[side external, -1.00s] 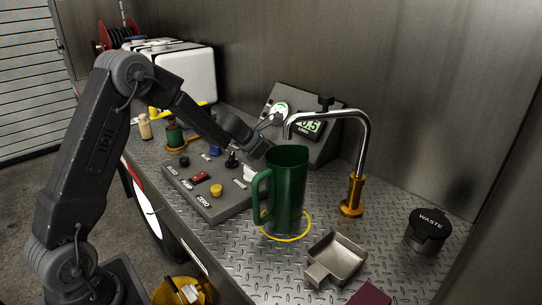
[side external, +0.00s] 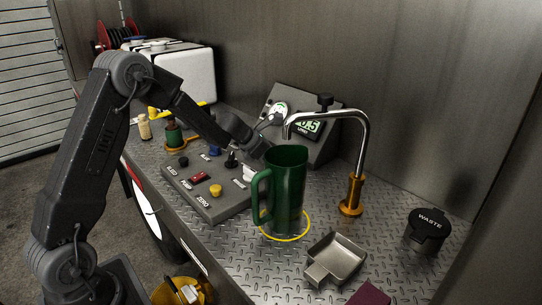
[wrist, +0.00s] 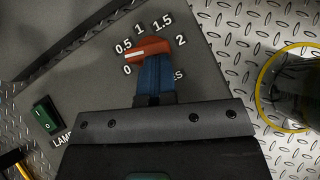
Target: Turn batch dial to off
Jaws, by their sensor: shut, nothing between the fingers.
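The batch dial (wrist: 148,48) shows in the wrist view as an orange-red knob with a white pointer line. Numbers from 0 to 2 are printed around it. The pointer faces left, between 0 and 0.5. My gripper (wrist: 153,62) is shut, its blue fingertips right against or just over the knob's lower side; whether they touch cannot be told. The fingers cover part of the dial and its lower label. In the side view the dial and my fingertips are hidden behind the green jug (side external: 290,190).
A green rocker switch (wrist: 46,114) marked LAMP lies left of the dial. The control panel (side external: 215,208) carries several other buttons and knobs. The jug stands within a yellow ring, near a curved tap (side external: 364,135). A metal scoop (side external: 337,257) and waste bin (side external: 429,230) stand right.

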